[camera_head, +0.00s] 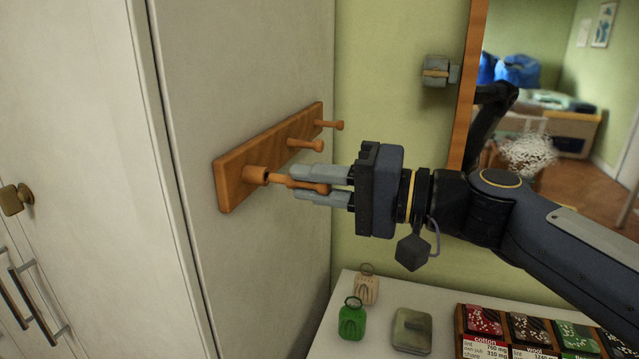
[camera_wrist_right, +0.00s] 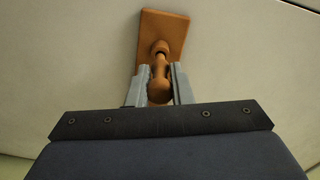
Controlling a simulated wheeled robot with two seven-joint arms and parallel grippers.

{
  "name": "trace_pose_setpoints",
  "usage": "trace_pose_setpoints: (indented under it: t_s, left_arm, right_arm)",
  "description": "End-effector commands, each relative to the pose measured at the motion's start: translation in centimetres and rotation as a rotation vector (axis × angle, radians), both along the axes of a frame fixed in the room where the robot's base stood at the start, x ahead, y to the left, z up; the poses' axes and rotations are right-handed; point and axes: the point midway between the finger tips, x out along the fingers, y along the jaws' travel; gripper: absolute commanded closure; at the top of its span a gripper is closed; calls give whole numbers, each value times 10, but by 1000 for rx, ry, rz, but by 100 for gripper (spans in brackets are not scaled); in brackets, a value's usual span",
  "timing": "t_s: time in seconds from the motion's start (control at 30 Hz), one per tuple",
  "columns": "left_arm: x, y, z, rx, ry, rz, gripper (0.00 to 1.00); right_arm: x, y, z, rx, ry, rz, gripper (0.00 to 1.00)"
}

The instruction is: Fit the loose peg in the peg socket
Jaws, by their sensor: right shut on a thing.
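A wooden peg rail (camera_head: 236,182) is fixed to the side panel of a pale cabinet, with two pegs standing out from its far part. Its round peg socket (camera_head: 255,174) is at the near end. My right gripper (camera_head: 296,182) is shut on the loose wooden peg (camera_head: 313,188), which points at the socket. In the right wrist view the peg (camera_wrist_right: 160,70) lies between the two fingers and its far tip meets or nearly meets the socket (camera_wrist_right: 160,47); I cannot tell if it is inside. My left gripper is not in view.
A mirror with a wooden frame (camera_head: 468,80) hangs at the right.

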Motion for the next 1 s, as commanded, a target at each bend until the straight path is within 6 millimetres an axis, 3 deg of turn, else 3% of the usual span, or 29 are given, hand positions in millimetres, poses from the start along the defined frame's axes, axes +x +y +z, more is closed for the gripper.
trace_pose_setpoints:
  t_s: [1.0]
  left_arm:
    - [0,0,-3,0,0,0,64]
  right_arm:
    - [8,25,0,0,0,1,100]
